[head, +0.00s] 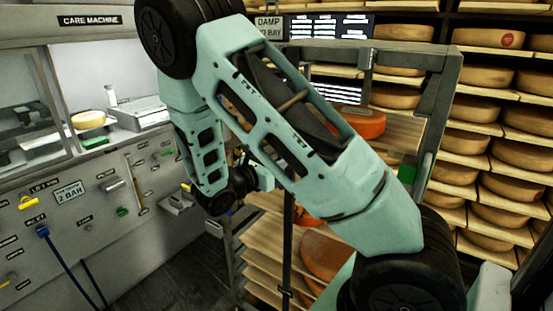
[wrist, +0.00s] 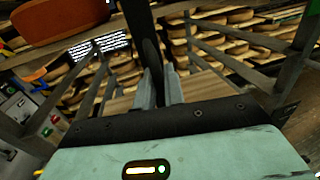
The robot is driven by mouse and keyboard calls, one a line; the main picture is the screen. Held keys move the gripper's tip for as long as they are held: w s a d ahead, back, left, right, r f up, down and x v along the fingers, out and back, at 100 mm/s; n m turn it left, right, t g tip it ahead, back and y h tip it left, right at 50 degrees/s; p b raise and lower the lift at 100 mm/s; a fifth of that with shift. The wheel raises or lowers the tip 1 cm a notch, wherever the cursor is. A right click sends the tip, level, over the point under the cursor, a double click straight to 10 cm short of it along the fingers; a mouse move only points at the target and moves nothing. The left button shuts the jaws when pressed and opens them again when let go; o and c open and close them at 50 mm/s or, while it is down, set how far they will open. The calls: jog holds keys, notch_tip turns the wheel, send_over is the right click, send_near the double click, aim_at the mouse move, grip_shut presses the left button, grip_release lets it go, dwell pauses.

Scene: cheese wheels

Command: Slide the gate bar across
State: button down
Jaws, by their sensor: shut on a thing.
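My gripper (wrist: 160,85) shows in the wrist view with its two grey fingers close together around a thin dark piece. That piece appears to belong to the dark upright gate bar (wrist: 139,22), which rises just beyond the fingertips. In the head view a thin dark upright bar (head: 287,245) stands in front of the rack's shelves, below my arm. My gripper (head: 262,177) is partly visible there, at the rack's left front. My arm hides the upper part of the bar and the exact grasp.
The rack (head: 455,75) holds orange cheese wheels (head: 362,123) on wooden boards. Shelves of cheese (head: 478,110) fill the right side. A grey control panel (head: 70,225) with levers and labels stands at left. Dark floor (head: 165,275) lies between panel and rack.

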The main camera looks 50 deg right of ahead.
jog(key=shift+s, duration=0.45)
jog(key=shift+f, duration=0.1)
jog(key=c, duration=1.6)
grip_release()
jog(key=shift+s, duration=0.15)
jog(key=w+a+b, duration=0.1)
jog(key=a+b, duration=0.2)
jog(key=a, duration=1.4)
jog(key=shift+a, duration=0.15)
jog(key=shift+w, duration=0.1)
